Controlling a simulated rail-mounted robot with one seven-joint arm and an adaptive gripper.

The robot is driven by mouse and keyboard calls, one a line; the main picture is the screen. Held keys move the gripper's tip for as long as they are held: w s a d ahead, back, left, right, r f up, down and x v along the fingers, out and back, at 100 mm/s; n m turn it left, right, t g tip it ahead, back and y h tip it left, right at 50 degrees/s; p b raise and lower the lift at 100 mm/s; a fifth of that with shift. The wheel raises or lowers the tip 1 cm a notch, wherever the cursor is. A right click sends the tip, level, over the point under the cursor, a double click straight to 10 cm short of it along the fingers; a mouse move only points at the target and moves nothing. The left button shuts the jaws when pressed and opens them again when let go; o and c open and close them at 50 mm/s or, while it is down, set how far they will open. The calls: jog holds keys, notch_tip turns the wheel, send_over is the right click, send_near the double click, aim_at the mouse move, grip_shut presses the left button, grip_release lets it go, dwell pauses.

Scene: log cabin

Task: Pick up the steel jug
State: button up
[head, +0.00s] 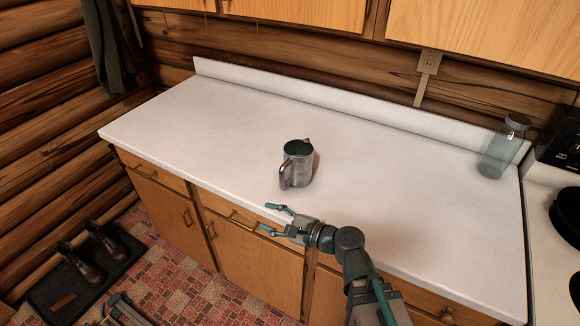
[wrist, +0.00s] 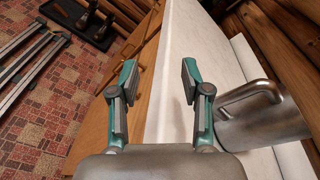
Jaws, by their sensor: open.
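The steel jug (head: 299,163) stands upright near the middle of the white counter, its handle toward the front left. My gripper (head: 268,218) is open and empty at the counter's front edge, in front of the jug and a little left of it, apart from it. In the wrist view the jug (wrist: 262,112) lies to the right of my gripper (wrist: 158,75), outside the fingers, with its handle pointing up and left. The gap between the fingers holds only the counter edge and cabinet front behind.
The white counter (head: 215,120) is clear around the jug. A glass jar (head: 502,148) stands at its far right, beside a stove (head: 555,190). Wooden cabinets (head: 300,15) hang above the back. Boots (head: 92,258) stand on a floor mat at left.

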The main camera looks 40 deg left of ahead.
aim_at(284, 178)
jog(key=w+r+m, duration=0.1)
jog(key=w+d+r+m+t+y, duration=0.1)
jog(key=m, duration=0.1)
jog(key=w+r+m, duration=0.1)
jog(key=w, duration=0.1)
jog(key=shift+w+d+r+m+t+p, duration=0.1)
jog(key=shift+d+r+m+t+p, duration=0.2)
jog(key=shift+d+r+m+t, duration=0.1)
jog(key=w+d+m+t, duration=0.1)
jog(key=m, duration=0.1)
jog(key=w+d+m, duration=0.1)
jog(key=w+m, duration=0.1)
jog(key=w+d+m+t, duration=0.1)
jog(key=w+d+m, duration=0.1)
jog(key=shift+w+r+m+t+y+p, duration=0.25)
jog(key=shift+m+t+y+p, duration=0.05)
jog(key=shift+y, duration=0.1)
jog(key=b, duration=0.1)
jog(key=a+b, duration=0.2)
jog(key=shift+w+f, duration=0.25)
jog(key=a, duration=0.3)
jog(key=shift+w+r, duration=0.25)
jog(key=shift+r, duration=0.05)
jog(key=shift+w+a+f+p, duration=0.1)
jog(key=shift+a+p, duration=0.45)
jog(key=shift+a, duration=0.9)
jog(key=shift+w+a+f+p, duration=0.1)
jog(key=shift+a+p, duration=0.45)
jog(key=shift+a, duration=0.85)
grip_shut()
